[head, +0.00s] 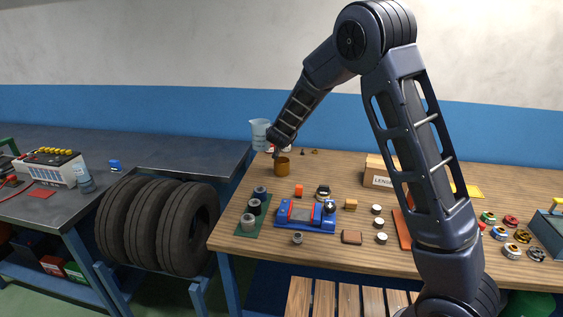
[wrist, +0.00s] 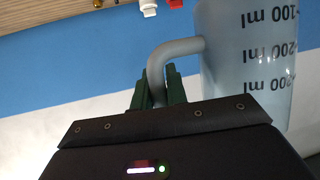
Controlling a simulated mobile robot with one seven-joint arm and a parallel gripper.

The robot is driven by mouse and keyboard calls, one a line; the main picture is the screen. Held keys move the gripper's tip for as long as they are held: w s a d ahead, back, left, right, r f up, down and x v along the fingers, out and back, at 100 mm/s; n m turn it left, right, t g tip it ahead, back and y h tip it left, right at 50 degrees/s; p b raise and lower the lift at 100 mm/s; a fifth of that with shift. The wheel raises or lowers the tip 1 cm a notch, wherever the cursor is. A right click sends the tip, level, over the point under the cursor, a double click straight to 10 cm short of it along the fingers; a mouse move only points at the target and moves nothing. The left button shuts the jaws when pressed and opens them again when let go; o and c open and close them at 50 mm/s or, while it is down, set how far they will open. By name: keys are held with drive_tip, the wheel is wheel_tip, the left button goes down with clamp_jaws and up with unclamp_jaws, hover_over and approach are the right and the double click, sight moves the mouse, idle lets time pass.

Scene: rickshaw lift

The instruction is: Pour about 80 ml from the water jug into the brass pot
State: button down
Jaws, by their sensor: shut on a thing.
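The water jug (head: 259,134) is a translucent pale-blue vessel with ml marks, held up near the back left corner of the wood-topped table. In the wrist view the jug (wrist: 245,65) fills the right side, upside down in the picture, and its handle lies between my green fingers. My gripper (wrist: 160,90) is shut on that handle. In the head view the jug looks about upright; its water level cannot be made out. The brass pot (head: 282,167) stands on the table, just below and right of the jug, apart from it. The pot's inside is hidden.
A labelled box (head: 380,180) stands to the right. A gap with tyres (head: 150,225) lies left of the table.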

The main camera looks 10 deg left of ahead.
approach(282, 166)
drive_tip(key=x, duration=0.4)
drive_tip(key=shift+s+a+f, duration=0.15)
drive_tip(key=shift+a+f, duration=0.05)
drive_tip(key=shift+a, duration=0.05)
drive_tip(key=shift+d+g, duration=0.1)
drive_tip(key=shift+g, duration=0.2)
